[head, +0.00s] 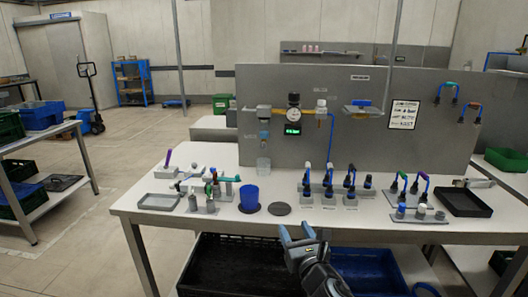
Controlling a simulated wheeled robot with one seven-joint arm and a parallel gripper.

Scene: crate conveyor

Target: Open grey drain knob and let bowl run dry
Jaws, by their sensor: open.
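A filter unit is mounted on the left of the grey panel, with a clear bowl (264,136) hanging below its head. The grey drain knob at the bowl's underside is too small to make out, and I cannot tell its position or the water level. A clear cup (263,164) stands on the table below the bowl. My gripper (296,233) is open and empty at the table's front edge, in front of and well below the bowl, to its right.
A round gauge and green display (293,129) sit right of the bowl. A black tray (464,202) lies at the right.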

